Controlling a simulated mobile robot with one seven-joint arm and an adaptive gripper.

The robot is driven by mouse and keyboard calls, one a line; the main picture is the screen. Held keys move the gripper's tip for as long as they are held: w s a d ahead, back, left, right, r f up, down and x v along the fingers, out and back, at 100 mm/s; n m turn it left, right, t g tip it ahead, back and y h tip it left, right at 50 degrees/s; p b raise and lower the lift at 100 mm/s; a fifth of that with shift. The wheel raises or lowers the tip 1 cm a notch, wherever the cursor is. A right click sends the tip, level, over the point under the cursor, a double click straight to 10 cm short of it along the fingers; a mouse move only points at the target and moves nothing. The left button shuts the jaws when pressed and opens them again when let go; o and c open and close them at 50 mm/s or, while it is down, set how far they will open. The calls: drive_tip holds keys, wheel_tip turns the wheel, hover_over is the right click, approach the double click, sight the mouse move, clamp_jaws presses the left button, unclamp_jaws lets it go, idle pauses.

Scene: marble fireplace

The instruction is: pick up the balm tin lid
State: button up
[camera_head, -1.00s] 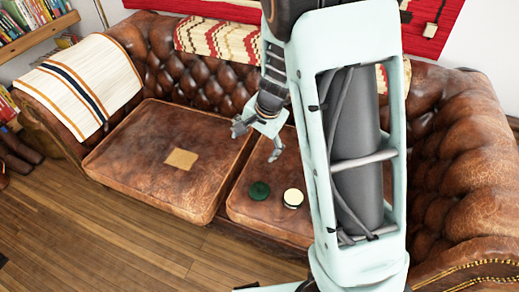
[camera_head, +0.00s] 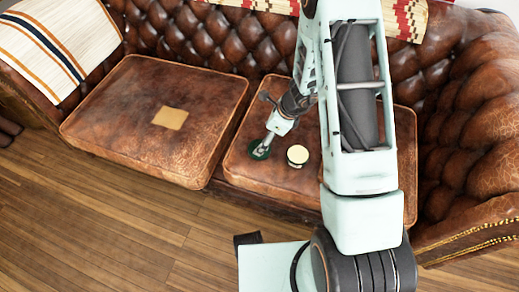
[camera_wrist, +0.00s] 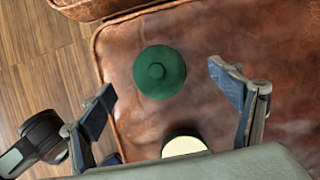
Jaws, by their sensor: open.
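A round dark green lid with a small central knob, which I take for the balm tin lid (camera_wrist: 160,72), lies flat on the leather sofa cushion. It is partly hidden by my gripper in the head view (camera_head: 259,154). My gripper (camera_wrist: 162,82) is open and empty, its fingers left and right of the lid in the wrist view, with a gap on each side. In the head view my gripper (camera_head: 263,148) is over the lid; its exact height is unclear. A round cream-topped tin with dark sides (camera_head: 298,155) stands right of the lid; the wrist view shows part of it (camera_wrist: 184,147).
The brown leather cushion (camera_head: 280,180) is otherwise bare around the two items. A left cushion (camera_head: 130,110) carries a flat tan square (camera_head: 170,118). The tufted backrest (camera_head: 200,40) rises behind. A wooden floor (camera_head: 120,220) lies in front.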

sight(259, 143)
drive_tip(key=x, duration=0.1)
drive_tip(key=b+x, duration=0.1)
drive_tip(key=x, duration=0.2)
drive_tip(key=shift+s+d+f+b, duration=0.1)
drive_tip(key=shift+s+b, duration=0.3)
drive_tip(key=shift+w+a+f, duration=0.15)
drive_tip(key=shift+a+f, duration=0.1)
drive_tip(key=shift+f, duration=0.25)
drive_tip(key=shift+c, duration=0.3)
drive_tip(key=c, duration=1)
